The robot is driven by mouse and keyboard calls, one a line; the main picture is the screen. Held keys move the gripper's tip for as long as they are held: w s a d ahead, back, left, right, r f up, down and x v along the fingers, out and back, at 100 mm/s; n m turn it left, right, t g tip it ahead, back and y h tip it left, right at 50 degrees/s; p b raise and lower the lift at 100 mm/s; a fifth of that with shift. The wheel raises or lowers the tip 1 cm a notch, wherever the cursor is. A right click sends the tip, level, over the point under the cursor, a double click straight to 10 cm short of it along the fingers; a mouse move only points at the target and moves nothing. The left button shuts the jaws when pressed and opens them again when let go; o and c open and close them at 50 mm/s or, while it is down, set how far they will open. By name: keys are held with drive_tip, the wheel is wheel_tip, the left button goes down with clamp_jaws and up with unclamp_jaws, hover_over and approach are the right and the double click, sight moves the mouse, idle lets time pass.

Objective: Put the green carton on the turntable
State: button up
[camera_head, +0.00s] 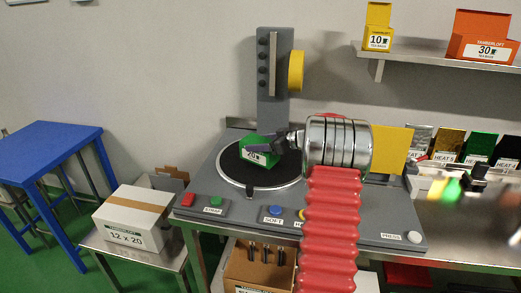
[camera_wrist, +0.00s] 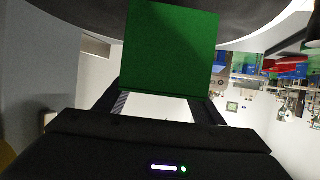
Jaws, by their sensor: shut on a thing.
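The green carton (camera_head: 258,152), marked 20, is at the black turntable (camera_head: 240,172) of the grey machine. My gripper (camera_head: 284,145) reaches in from the right and is shut on the carton. In the wrist view the green carton (camera_wrist: 172,45) stands out between the two dark fingers (camera_wrist: 165,105), with the dark disc beyond it. The carton looks slightly tilted in the head view. I cannot tell whether its underside touches the disc. My arm hides part of the machine's right side.
A grey column (camera_head: 268,75) with a yellow round part stands behind the turntable. Buttons line the machine's front, including a blue one (camera_head: 275,211). A yellow plate (camera_head: 392,150) is to the right. A 12 x 20 box (camera_head: 133,215) sits on a low table at left.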

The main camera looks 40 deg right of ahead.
drive_tip(key=shift+f, duration=1.4)
drive_tip(key=shift+f, duration=0.1)
drive_tip(key=o, duration=1)
drive_tip(key=shift+o, duration=0.2)
drive_tip(key=shift+s+d+r, duration=0.2)
drive_tip(key=shift+s+r, duration=0.2)
drive_tip(key=shift+s, duration=0.1)
drive_tip(key=v, duration=1)
drive_tip(key=shift+s+r, duration=0.15)
drive_tip(key=shift+s, duration=0.2)
